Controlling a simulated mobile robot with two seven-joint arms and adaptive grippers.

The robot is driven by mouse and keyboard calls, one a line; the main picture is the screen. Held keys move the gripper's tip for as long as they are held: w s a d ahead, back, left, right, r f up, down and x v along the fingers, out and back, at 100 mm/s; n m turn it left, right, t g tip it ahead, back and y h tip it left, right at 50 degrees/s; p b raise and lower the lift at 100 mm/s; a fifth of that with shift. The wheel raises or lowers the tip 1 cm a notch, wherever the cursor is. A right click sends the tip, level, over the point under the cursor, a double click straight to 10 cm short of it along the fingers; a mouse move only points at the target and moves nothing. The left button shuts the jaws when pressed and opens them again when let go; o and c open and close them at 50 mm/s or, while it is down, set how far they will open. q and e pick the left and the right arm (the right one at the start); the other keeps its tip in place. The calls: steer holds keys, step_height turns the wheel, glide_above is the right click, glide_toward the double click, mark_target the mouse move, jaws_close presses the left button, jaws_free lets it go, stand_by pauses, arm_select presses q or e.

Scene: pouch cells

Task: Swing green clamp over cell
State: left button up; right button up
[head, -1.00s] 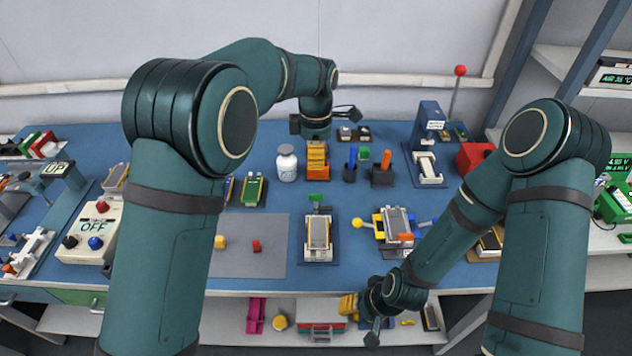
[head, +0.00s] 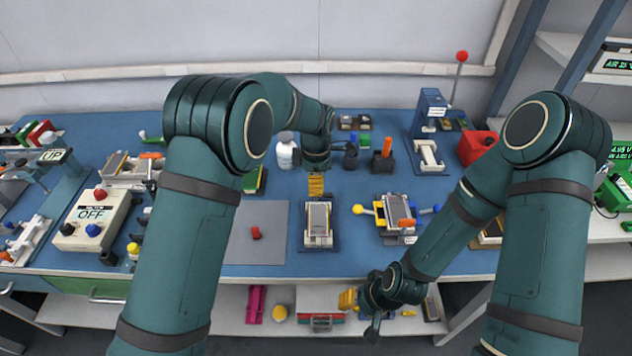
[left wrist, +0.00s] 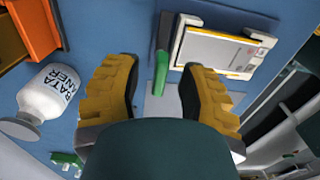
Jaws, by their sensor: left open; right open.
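The green clamp (left wrist: 161,72) is a slim green handle in the left wrist view, beside the silver-grey pouch cell (left wrist: 222,52) and not across its face. The cell on its fixture also shows in the head view (head: 318,222), where my gripper hides the clamp. My left gripper (head: 316,190) is over the fixture's far end. In the left wrist view its yellow fingers (left wrist: 160,78) are open, one on each side of the handle; contact cannot be seen. My right gripper (head: 352,305) is open and empty, low before the table's front edge.
A white bottle (head: 285,155) stands behind and left of the fixture. A grey mat (head: 262,222) with a small red block (head: 255,232) lies to its left. A second clamp fixture (head: 397,215) with yellow, blue and orange handles stands to its right.

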arm_select(q)
jaws_close()
stand_by(0.5)
steer(key=m+p, duration=0.1)
steer(key=m, duration=0.2)
steer(key=shift+m, duration=0.4)
steer(key=m, duration=0.4)
steer(key=shift+s+f+m+p, duration=0.1)
steer(key=shift+m+p, duration=0.2)
steer(key=shift+p, duration=0.1)
steer(key=m, duration=0.4)
steer(key=shift+m+p, duration=0.3)
steer(key=shift+m, duration=2.5)
